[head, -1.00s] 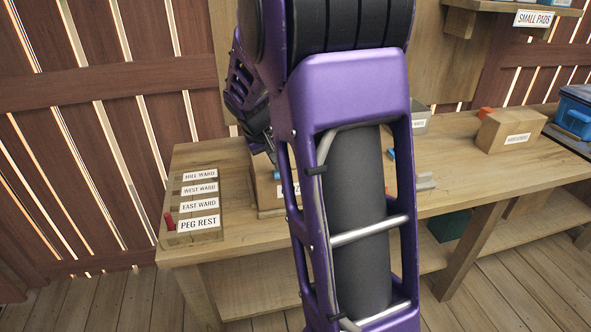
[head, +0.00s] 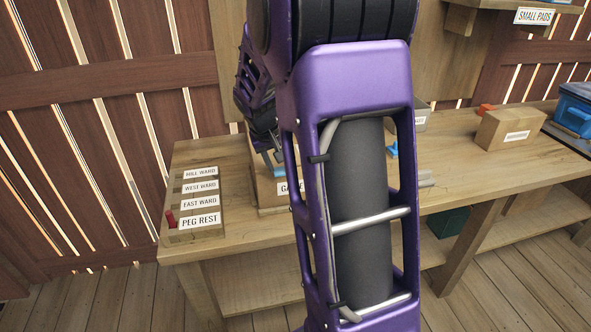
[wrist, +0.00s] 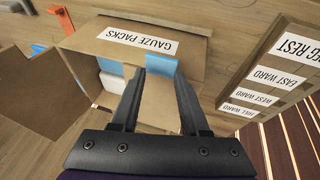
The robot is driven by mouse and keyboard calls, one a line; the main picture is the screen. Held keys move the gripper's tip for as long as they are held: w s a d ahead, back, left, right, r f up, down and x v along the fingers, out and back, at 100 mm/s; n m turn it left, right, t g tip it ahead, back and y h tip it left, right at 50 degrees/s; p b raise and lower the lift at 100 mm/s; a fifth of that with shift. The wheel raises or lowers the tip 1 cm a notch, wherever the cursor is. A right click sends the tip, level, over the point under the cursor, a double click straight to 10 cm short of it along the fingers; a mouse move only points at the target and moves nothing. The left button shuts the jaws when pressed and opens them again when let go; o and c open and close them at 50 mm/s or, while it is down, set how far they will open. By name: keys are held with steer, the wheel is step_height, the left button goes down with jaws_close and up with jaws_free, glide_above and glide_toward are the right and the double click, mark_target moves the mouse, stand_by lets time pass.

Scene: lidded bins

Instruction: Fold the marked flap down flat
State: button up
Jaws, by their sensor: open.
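The cardboard box labelled GAUZE PACKS (wrist: 185,50) stands on the bench; in the head view (head: 266,190) my arm hides much of it. A flap with a blue strip (wrist: 161,65) shows in the wrist view between my fingers, its plain cardboard running toward the palm. My gripper (wrist: 158,75) is open, one finger on each side of this flap; I cannot tell whether they touch it. In the head view my gripper (head: 275,163) is at the box top, partly hidden by my arm. Another flap (wrist: 45,90) stands out at the left, beside white contents (wrist: 112,82).
A peg rack (head: 193,205) with ward labels and a red peg stands left of the box. A closed carton (head: 512,130) and a blue bin (head: 575,112) stand at the right. A grey bin (head: 420,118) is partly behind my arm. Bare bench lies before the carton.

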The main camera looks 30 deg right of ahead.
steer(key=s+a+r+p, duration=0.1)
steer(key=s+r+p, duration=0.1)
steer(key=s+r, duration=0.2)
steer(key=shift+v, duration=1.05)
steer(key=shift+w+a, duration=0.15)
steer(key=shift+w, duration=0.05)
stand_by(0.3)
